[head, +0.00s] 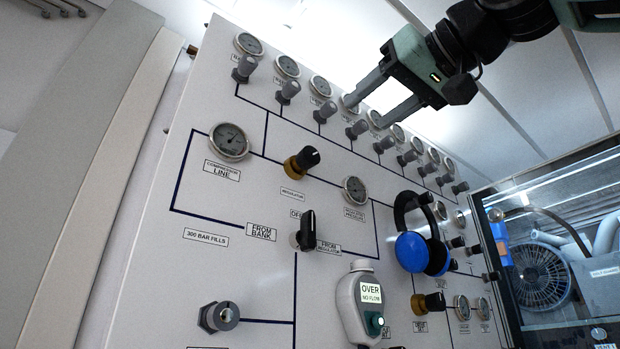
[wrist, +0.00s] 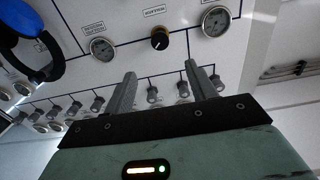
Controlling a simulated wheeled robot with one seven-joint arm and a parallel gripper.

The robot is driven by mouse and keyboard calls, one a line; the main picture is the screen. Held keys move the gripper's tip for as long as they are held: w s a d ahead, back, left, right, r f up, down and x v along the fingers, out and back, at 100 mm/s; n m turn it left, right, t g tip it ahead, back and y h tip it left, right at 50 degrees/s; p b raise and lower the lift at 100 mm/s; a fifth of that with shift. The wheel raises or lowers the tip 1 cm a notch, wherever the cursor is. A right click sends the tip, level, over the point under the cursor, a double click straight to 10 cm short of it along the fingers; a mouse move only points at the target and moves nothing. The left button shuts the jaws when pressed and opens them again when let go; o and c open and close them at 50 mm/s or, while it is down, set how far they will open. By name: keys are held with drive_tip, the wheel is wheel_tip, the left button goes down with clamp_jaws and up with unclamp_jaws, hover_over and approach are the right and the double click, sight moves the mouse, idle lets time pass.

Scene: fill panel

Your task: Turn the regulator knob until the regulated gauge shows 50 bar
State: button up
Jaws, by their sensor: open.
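The regulator knob (head: 302,162) is black on a brass-coloured base, left of centre on the grey panel in the head view. It also shows at the top of the wrist view (wrist: 159,40). The regulated pressure gauge (head: 355,190) is to its right; in the wrist view (wrist: 101,47) it is to the knob's left. Its needle is too small to read. My gripper (head: 368,104) is open and empty, in front of the panel's upper part, above and right of the knob and apart from it. It also shows in the wrist view (wrist: 160,82).
Blue headphones (head: 412,250) hang right of the gauge. The black selector lever (head: 307,232) is below the knob, and a grey flow meter (head: 362,303) is lower. The compressor line gauge (head: 229,141) is left of the knob. Rows of small knobs and gauges line the panel's top.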

drive_tip(key=p, duration=0.7)
approach(312, 156)
drive_tip(key=shift+p+x, duration=2.2)
drive_tip(key=shift+x, duration=2.1)
drive_tip(key=c, duration=1)
